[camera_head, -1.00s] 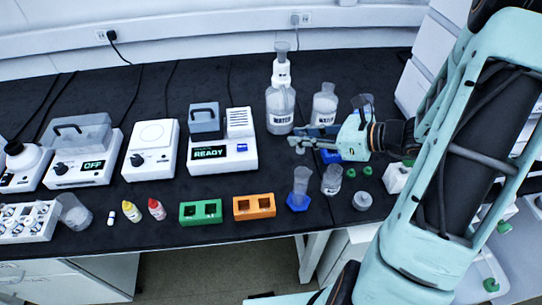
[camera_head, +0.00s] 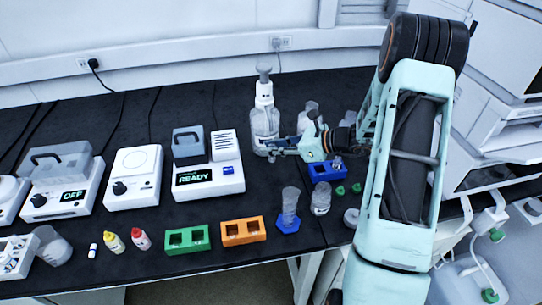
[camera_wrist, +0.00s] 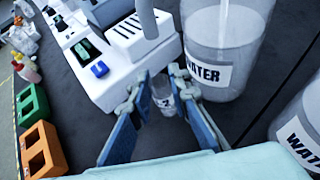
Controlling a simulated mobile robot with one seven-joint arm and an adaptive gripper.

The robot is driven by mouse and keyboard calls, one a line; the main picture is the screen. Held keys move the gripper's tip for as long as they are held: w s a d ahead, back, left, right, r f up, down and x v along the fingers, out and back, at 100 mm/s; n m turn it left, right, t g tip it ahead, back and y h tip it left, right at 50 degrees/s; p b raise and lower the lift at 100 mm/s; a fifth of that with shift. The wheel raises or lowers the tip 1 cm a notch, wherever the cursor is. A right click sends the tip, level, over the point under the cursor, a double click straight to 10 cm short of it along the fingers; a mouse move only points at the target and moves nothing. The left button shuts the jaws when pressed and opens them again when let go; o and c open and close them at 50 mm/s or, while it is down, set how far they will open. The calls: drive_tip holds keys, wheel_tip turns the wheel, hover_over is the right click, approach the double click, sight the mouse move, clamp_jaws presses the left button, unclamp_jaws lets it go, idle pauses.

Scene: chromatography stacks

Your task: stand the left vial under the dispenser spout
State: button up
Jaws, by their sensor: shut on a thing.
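My gripper (camera_head: 274,148) is beside the front of the dispenser bottle (camera_head: 264,125), a tall clear bottle with a white collar and grey top. In the wrist view my gripper (camera_wrist: 161,90) is shut on a small clear vial (camera_wrist: 162,100) with a dark mark on its label. The vial looks roughly upright between the fingertips. The bottle labelled WATER (camera_wrist: 225,45) stands just right of the fingers there. The spout is not clear.
The READY device (camera_head: 208,178) stands close left of my gripper. A blue rack (camera_head: 327,170) sits under my wrist. Green (camera_head: 187,239) and orange (camera_head: 243,231) racks and a cylinder on a blue base (camera_head: 289,207) are nearer the front. Another bottle (camera_head: 309,115) stands behind my wrist.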

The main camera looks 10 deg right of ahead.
drive_tip(key=shift+w+f, duration=0.5)
drive_tip(key=shift+f, duration=1.65)
drive_tip(key=shift+f+b, duration=0.2)
drive_tip(key=shift+b, duration=0.2)
drive_tip(key=o, duration=0.8)
drive_tip(key=shift+r, duration=0.15)
